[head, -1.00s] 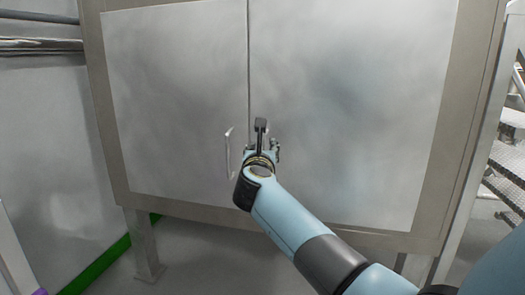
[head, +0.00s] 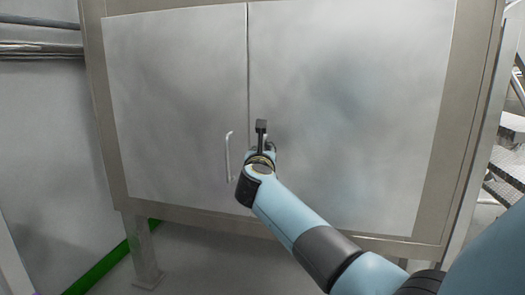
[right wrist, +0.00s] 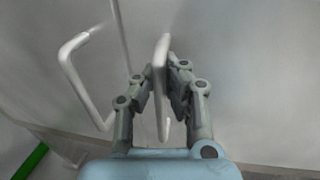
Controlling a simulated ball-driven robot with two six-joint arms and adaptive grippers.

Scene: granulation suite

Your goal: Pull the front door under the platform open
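Two grey metal doors, a left door (head: 175,100) and a right door (head: 350,110), sit side by side in a frame and look closed, with a thin seam between them. The left door's pale handle (head: 228,157) is free; it also shows in the right wrist view (right wrist: 75,75). My right gripper (head: 266,148) is at the right door's handle (right wrist: 163,55), just right of the seam. Its fingers, seen in the right wrist view (right wrist: 166,85), have closed around that upright bar. In the head view the arm mostly hides this handle. My left gripper is not in view.
Metal steps (head: 507,160) stand at the right edge. Pipes (head: 40,40) run along the wall at left. A support leg (head: 142,250) stands below the frame at left, with open floor (head: 215,265) beside it.

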